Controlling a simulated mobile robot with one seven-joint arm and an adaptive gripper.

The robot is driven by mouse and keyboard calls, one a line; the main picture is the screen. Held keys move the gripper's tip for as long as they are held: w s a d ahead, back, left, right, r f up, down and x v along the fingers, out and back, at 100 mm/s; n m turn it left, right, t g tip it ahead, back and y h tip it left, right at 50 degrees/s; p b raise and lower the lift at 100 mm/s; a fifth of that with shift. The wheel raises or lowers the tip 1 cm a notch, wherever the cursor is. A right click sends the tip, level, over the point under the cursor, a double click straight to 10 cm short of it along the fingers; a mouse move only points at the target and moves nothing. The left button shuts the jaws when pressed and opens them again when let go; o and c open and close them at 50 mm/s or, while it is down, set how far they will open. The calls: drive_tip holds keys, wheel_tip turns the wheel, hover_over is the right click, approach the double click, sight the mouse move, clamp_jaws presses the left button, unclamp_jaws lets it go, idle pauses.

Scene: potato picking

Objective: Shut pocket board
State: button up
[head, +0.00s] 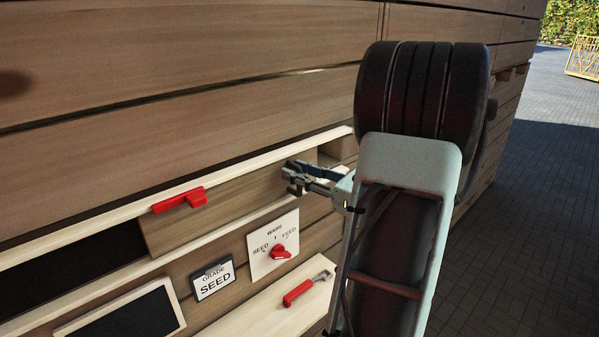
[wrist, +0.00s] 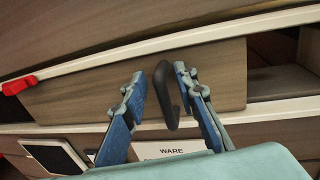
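The pocket board (head: 235,196) is a plain wooden panel between two pale rails on the crate wall. A dark opening (head: 70,267) shows to its left. In the wrist view the board (wrist: 85,96) has a dark hook-shaped handle (wrist: 165,92), and a smaller gap lies at its right end. My gripper (head: 296,178) is at the right part of the board. In the wrist view my gripper (wrist: 160,74) is open, its blue-padded fingers apart on either side of the handle, with space visible beside it. Contact with the board cannot be told.
A red catch (head: 180,199) sits at the upper rail near the board's left end. Below are a SEED grade card (head: 213,280), a dial plate (head: 273,258), a black slate (head: 125,318) and a red-handled tool (head: 307,289) on a shelf. Paved ground (head: 540,180) is open at right.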

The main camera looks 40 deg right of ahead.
drive_tip(key=shift+c, duration=0.7)
clamp_jaws()
drive_tip(key=shift+a, duration=0.1)
